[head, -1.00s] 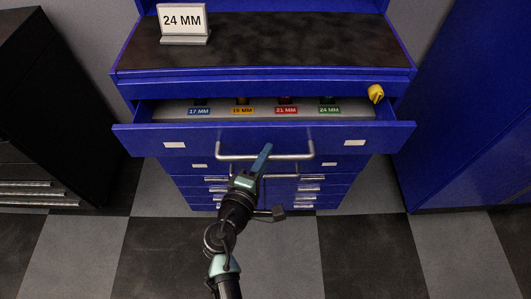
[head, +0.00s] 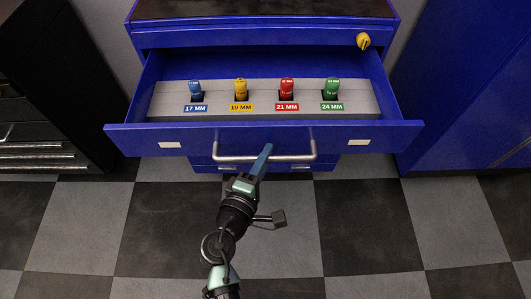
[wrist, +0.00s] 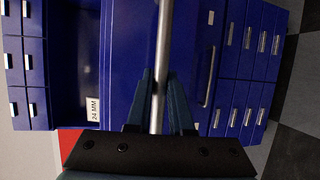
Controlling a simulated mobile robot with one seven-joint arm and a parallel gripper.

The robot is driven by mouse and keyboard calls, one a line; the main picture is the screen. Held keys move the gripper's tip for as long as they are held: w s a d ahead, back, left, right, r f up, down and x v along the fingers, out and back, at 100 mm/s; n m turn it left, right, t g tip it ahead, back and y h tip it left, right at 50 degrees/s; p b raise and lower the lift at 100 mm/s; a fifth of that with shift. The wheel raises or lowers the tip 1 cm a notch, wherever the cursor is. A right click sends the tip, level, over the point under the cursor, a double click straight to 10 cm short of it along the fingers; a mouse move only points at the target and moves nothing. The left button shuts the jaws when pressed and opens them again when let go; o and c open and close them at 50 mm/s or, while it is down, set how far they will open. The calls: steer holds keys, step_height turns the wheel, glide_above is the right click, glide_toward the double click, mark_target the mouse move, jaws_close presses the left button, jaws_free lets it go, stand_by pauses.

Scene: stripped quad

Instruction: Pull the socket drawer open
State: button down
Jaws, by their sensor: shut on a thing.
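The blue socket drawer (head: 240,137) stands well open from the blue cabinet in the head view. Its silver bar handle (head: 225,158) runs along its front. In the wrist view the handle (wrist: 163,50) passes between the two blue fingers of my gripper (wrist: 160,85). Inside the drawer a grey tray (head: 262,92) holds a blue 17 MM socket (head: 196,88), a yellow 19 MM socket (head: 240,87), a red 21 MM socket (head: 287,87) and a green 24 MM socket (head: 332,87).
A yellow object (head: 363,41) is at the cabinet's front edge, upper right. A dark cabinet (head: 45,130) stands at left and a blue one (head: 465,100) at right. The checkered floor (head: 330,230) before the drawer is clear. The wrist view shows a 24 MM sign (wrist: 94,108).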

stand_by(0.3)
steer(key=c, duration=0.8)
jaws_free()
steer(key=v, duration=1.3)
